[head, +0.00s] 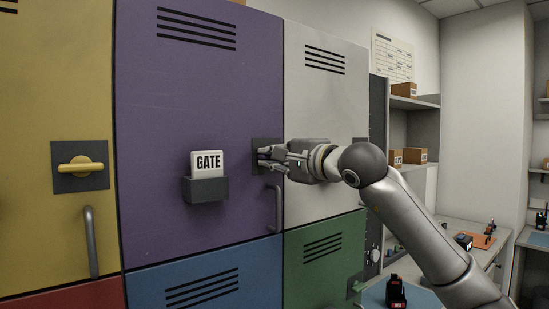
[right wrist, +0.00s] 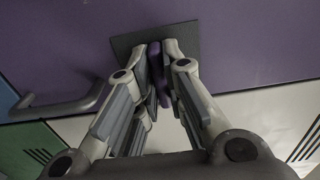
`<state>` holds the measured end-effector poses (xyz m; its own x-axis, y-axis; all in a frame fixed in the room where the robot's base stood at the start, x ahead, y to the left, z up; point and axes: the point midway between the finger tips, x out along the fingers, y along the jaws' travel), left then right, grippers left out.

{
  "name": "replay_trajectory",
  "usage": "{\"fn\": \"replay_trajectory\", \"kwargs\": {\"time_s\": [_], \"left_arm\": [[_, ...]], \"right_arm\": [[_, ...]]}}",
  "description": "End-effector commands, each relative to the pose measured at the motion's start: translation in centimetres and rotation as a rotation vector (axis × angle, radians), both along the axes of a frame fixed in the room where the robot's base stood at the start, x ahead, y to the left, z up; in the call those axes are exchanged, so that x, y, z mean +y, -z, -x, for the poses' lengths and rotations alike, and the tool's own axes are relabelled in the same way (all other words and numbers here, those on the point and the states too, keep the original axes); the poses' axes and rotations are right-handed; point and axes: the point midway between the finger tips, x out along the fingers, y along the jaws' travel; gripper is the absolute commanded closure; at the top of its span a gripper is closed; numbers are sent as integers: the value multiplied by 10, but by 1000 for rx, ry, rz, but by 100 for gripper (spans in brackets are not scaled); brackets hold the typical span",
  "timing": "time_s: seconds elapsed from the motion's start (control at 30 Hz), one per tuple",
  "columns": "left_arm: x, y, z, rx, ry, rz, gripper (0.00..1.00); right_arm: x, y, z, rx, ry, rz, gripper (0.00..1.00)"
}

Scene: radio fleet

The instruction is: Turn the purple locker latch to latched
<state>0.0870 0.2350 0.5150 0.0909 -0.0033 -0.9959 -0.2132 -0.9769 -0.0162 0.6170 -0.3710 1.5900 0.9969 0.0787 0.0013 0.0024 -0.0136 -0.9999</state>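The purple locker door (head: 200,110) is closed, with a dark latch plate (head: 259,143) near its right edge. My right gripper (head: 264,156) is at this plate and hides most of the latch in the head view. In the right wrist view the purple latch handle (right wrist: 155,65) lies between the fingers of my right gripper (right wrist: 157,75), one on each side and seemingly closed on it. The handle runs about up and down there, which is roughly level on the door. My left gripper is not in view.
A grey pull handle (head: 277,208) sits just below the latch, and a GATE sign holder (head: 206,190) is left of it. A yellow locker (head: 55,110) with a level latch (head: 80,167) stands left, a white locker (head: 325,110) right. Shelves (head: 415,102) stand beyond.

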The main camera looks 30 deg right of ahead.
Motion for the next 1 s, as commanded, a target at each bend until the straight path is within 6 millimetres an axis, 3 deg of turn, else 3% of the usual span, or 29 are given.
{"fn": "replay_trajectory", "kwargs": {"time_s": [0.03, 0.17, 0.57, 0.73, 1.0], "left_arm": [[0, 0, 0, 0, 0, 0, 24], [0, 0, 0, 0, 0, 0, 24], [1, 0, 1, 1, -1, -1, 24], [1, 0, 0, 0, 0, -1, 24], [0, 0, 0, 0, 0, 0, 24]], "right_arm": [[1, 1, 0, 3, -1, 5, 84], [1, 1, 0, 3, -1, 4, 68], [-1, 0, 5, 1, 1, 2, 68], [-3, 1, 27, 2, 3, 3, 68], [-8, 1, 81, 3, 4, 4, 68]]}}
